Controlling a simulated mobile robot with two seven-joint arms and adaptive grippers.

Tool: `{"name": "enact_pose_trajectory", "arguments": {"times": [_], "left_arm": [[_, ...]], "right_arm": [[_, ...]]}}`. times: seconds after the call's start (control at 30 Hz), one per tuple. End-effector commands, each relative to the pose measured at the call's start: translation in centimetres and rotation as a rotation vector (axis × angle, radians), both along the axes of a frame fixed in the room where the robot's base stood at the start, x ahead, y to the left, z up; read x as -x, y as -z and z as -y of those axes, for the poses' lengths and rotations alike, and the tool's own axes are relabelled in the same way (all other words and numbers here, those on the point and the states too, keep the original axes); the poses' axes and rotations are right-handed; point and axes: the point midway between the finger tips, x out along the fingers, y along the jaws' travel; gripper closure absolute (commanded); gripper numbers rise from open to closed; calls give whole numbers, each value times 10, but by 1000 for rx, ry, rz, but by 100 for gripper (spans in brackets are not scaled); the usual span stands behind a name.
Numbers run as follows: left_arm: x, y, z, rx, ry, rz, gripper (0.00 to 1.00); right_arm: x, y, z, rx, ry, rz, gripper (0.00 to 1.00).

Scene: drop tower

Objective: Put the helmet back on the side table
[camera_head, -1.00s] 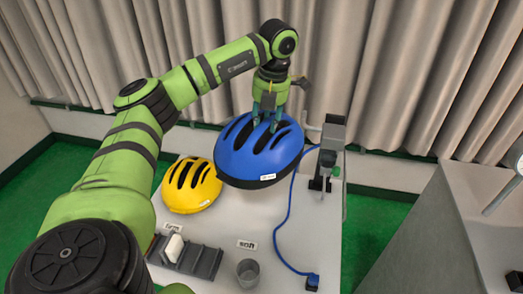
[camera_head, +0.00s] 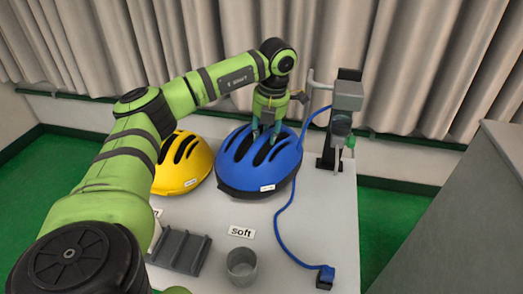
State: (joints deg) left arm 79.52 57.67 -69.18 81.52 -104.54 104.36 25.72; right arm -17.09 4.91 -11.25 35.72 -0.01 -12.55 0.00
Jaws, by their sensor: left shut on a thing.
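A blue helmet (camera_head: 238,176) with black slots and a small white label is at the back of a white table (camera_head: 330,229). My left gripper (camera_head: 265,133) comes down from above and is shut on the helmet's top, its fingertips at the slots. The helmet is upright and low over the table top; I cannot tell whether its underside touches it. A yellow helmet (camera_head: 190,172) sits just left of the blue one, partly hidden by my left arm. My right gripper is out of view.
A grey and black upright device (camera_head: 345,110) stands right of the blue helmet. A blue cable (camera_head: 281,226) runs to a small box (camera_head: 325,277). A grey cup (camera_head: 241,266), a "soft" label (camera_head: 242,232) and a dark slotted rack (camera_head: 181,250) are in front. A grey cabinet (camera_head: 470,215) is at the right.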

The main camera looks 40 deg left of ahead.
Motion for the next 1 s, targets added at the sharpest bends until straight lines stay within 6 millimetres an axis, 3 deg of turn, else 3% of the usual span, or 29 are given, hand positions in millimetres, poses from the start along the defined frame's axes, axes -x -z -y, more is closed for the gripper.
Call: {"name": "enact_pose_trajectory", "arguments": {"times": [0.1,0.5,0.77,0.8,0.83,1.0], "left_arm": [[1,20,0,-1,0,-3,100],[0,67,0,-1,1,0,100],[0,73,0,0,1,1,100],[0,73,0,0,1,0,51],[0,73,0,0,1,-1,43],[0,73,0,0,1,0,43]], "right_arm": [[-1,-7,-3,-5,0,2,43],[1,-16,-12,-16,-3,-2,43],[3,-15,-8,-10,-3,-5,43],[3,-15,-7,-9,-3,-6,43],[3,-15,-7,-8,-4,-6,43],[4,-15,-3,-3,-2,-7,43]]}}
